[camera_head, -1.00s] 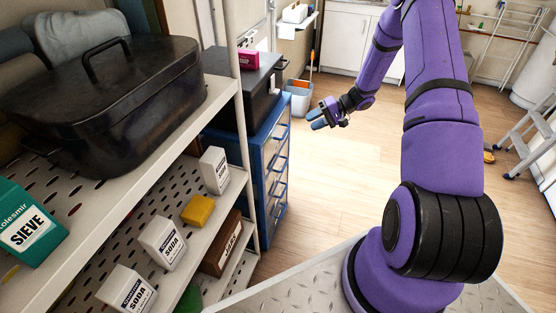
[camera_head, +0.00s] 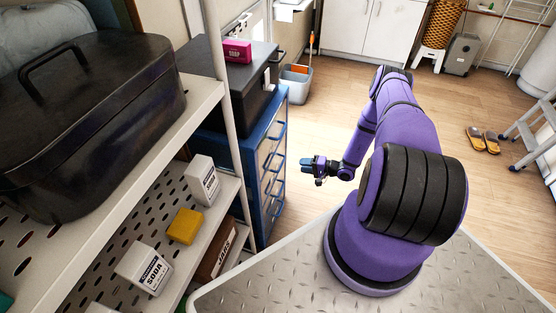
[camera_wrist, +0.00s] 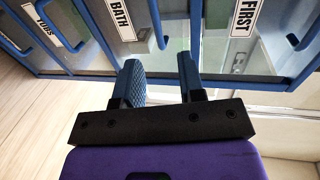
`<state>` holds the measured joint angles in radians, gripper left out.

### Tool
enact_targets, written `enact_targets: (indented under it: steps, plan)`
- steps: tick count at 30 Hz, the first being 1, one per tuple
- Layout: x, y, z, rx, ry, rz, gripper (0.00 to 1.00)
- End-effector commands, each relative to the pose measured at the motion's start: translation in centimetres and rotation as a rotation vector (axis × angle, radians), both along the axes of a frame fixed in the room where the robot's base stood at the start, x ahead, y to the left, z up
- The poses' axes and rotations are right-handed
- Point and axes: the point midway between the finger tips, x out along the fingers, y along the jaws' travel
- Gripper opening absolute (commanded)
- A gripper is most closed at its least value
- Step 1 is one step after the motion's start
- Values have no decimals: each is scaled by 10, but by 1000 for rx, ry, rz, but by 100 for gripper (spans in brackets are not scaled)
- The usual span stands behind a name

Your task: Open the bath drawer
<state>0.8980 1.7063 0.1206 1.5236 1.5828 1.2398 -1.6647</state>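The blue drawer cabinet (camera_head: 257,205) stands left of my arm in the head view, its drawer fronts facing right. In the wrist view the drawers appear turned sideways. The bath drawer, with its BATH label (camera_wrist: 120,20), lies at the top middle between two other labelled drawers, and it looks closed. A blue bar handle (camera_wrist: 157,25) shows beside that label. My gripper (camera_wrist: 160,77) is open, its two blue fingers apart with nothing between them. It points at the drawer fronts and seems clear of the handle. In the head view, my gripper (camera_head: 307,164) is a short way right of the cabinet.
A perforated shelf rack (camera_head: 205,115) with boxes and a black roaster (camera_head: 90,115) stands at the left. A black box (camera_head: 235,85) with a pink soap box (camera_head: 237,50) sits on the cabinet. A grey bucket (camera_head: 295,82) is behind. Floor right of the cabinet is clear.

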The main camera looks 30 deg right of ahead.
Motion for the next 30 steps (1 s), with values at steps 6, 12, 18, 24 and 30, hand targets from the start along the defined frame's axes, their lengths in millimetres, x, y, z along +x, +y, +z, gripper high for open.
enact_targets:
  steps: [6, 12, 18, 24, 30]
  plan:
    - [5, 7, -8, -1, -3, -12, 36]
    - [30, 26, -15, -1, -2, -10, 36]
    - [56, 47, -22, 0, -1, -10, 36]
    - [74, 61, -26, 0, -2, -11, 36]
    - [81, 65, -28, 0, -2, -11, 36]
